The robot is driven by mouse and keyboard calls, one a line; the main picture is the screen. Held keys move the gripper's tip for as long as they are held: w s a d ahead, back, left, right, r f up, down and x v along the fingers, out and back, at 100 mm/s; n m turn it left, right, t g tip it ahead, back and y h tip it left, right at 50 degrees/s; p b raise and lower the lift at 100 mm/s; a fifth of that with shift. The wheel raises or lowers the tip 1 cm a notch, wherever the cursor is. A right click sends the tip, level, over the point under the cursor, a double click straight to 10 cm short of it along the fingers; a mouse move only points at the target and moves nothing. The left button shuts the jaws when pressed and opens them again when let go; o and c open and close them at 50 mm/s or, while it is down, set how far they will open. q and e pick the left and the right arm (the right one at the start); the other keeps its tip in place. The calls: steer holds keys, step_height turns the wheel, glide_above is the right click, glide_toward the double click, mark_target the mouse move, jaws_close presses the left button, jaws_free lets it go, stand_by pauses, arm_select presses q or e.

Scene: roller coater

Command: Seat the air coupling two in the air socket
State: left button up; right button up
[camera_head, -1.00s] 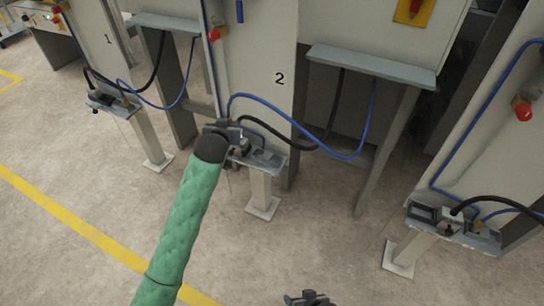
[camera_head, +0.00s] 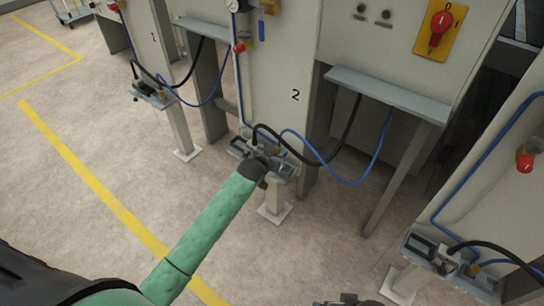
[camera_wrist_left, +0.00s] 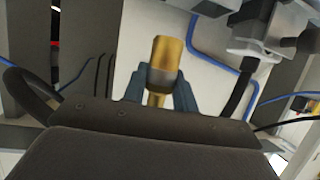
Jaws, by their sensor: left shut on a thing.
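My left gripper (camera_head: 268,168) is at the stand marked 2, over the right part of its grey top plate (camera_head: 286,172). In the left wrist view it is shut on a brass cylindrical fitting, air coupling two (camera_wrist_left: 163,65), which stands between the two dark fingertips. In the head view the gripper hides the coupling; a blue hose (camera_head: 312,160) runs to this spot. I cannot make out the air socket, nor whether the coupling touches it. Part of my right gripper (camera_head: 345,300) shows at the bottom edge; its jaws are unclear.
A black cable (camera_head: 300,156) loops to the same stand; in the left wrist view a grey connector block (camera_wrist_left: 250,25) is close by. Similar stands are at the left (camera_head: 155,98) and lower right (camera_head: 455,262). Cabinet 2 (camera_head: 280,60) rises behind. The floor at left is clear.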

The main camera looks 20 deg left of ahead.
arm_select(q)
steer(key=w+a+f, duration=0.3)
steer(key=shift+w+a, duration=0.3)
steer(key=shift+f+p, duration=0.55)
steer(key=shift+f, duration=1.45)
arm_select(e)
steer(key=shift+s+d+r+h, duration=0.25)
steer(key=shift+d+r+h, duration=0.05)
steer(key=shift+d+r, duration=0.55)
arm_select(q)
steer(key=shift+f, duration=0.15)
arm_select(e)
steer(key=shift+a, duration=0.1)
arm_select(q)
steer(key=o, duration=1)
steer(key=shift+o, duration=0.2)
